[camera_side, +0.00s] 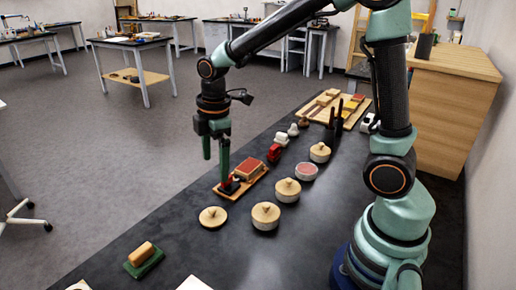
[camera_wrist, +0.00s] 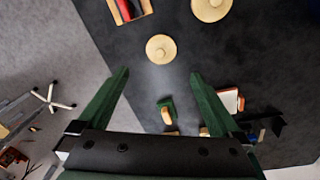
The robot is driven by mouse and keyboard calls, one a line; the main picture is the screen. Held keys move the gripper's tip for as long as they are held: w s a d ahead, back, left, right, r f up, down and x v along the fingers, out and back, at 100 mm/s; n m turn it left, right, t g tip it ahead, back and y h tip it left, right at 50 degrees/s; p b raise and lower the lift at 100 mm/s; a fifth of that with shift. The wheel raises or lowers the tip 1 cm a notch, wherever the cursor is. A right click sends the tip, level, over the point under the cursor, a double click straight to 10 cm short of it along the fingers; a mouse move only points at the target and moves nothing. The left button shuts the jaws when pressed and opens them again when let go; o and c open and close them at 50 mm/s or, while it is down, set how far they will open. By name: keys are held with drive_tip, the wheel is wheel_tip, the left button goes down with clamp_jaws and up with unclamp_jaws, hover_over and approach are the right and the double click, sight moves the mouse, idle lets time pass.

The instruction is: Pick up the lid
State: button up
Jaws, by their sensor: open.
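A round pale wooden lid (camera_side: 213,217) with a small knob lies flat on the dark table near its left edge. It also shows in the wrist view (camera_wrist: 162,49), just beyond and between my fingertips. My gripper (camera_side: 215,170) points down, open and empty, raised above the table. In the wrist view, its two green fingers (camera_wrist: 159,75) are spread wide and apart from the lid. An open pot (camera_side: 307,173) with a pinkish inside stands farther back.
Lidded pots (camera_side: 265,217), (camera_side: 287,191) and (camera_side: 320,153) stand close to the right. A wooden tray (camera_side: 261,175) with red and dark items lies behind the lid. A green block (camera_side: 147,265) with a tan piece is nearer. Bare table lies in front of the lid.

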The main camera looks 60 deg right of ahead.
sight(214, 209)
drive_tip(key=f+n, duration=0.1)
drive_tip(key=f, duration=0.4)
drive_tip(key=w+f+n, duration=0.1)
drive_tip(key=f, duration=0.4)
drive_tip(key=f+g, duration=0.1)
drive_tip(key=f, duration=0.5)
drive_tip(key=shift+w+a+n, duration=0.3)
drive_tip(key=shift+a+n, duration=0.1)
drive_tip(key=shift+r, duration=0.1)
drive_tip(key=c, duration=1)
